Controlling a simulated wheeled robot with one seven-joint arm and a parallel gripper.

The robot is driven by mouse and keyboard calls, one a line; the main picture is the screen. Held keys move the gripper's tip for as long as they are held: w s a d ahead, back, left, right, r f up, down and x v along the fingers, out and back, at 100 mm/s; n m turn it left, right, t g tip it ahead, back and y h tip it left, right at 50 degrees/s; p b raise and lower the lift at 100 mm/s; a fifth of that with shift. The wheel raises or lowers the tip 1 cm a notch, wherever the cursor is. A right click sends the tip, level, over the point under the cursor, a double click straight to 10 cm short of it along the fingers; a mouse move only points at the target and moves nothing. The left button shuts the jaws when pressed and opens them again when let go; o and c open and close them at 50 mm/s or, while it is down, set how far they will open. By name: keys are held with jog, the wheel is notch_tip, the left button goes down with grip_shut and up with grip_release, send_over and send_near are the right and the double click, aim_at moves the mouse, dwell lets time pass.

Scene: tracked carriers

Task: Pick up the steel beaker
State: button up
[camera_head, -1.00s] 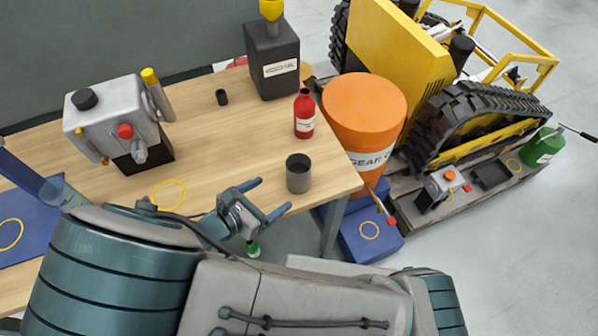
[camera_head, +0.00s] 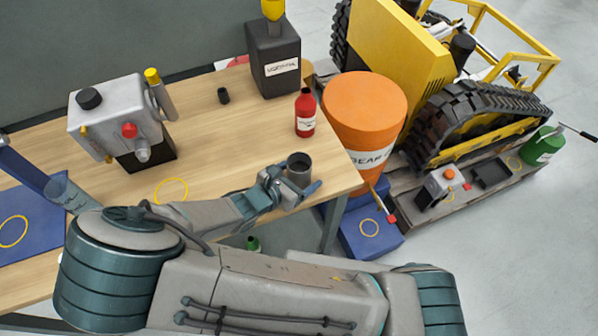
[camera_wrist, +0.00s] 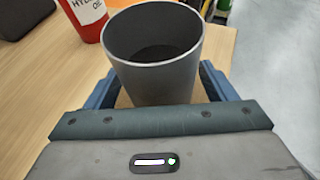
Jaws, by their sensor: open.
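The steel beaker (camera_head: 299,168) is a grey, open-topped cup standing upright near the right end of the wooden table. My gripper (camera_head: 296,183) is open at the beaker, its lower part hidden behind the fingers in the head view. In the wrist view the beaker (camera_wrist: 155,62) stands between the two blue fingers of my gripper (camera_wrist: 155,88), one on each side. Its inside is dark and looks empty. I cannot tell whether either finger touches it.
A red bottle (camera_head: 305,113) stands just behind the beaker. A black canister (camera_head: 273,62) and a small dark cup (camera_head: 223,96) are farther back. A grey machine (camera_head: 118,118) stands at left. An orange drum (camera_head: 364,108) is beyond the table's right edge.

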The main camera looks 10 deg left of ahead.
jog(key=c, duration=1.2)
jog(key=shift+r, duration=0.25)
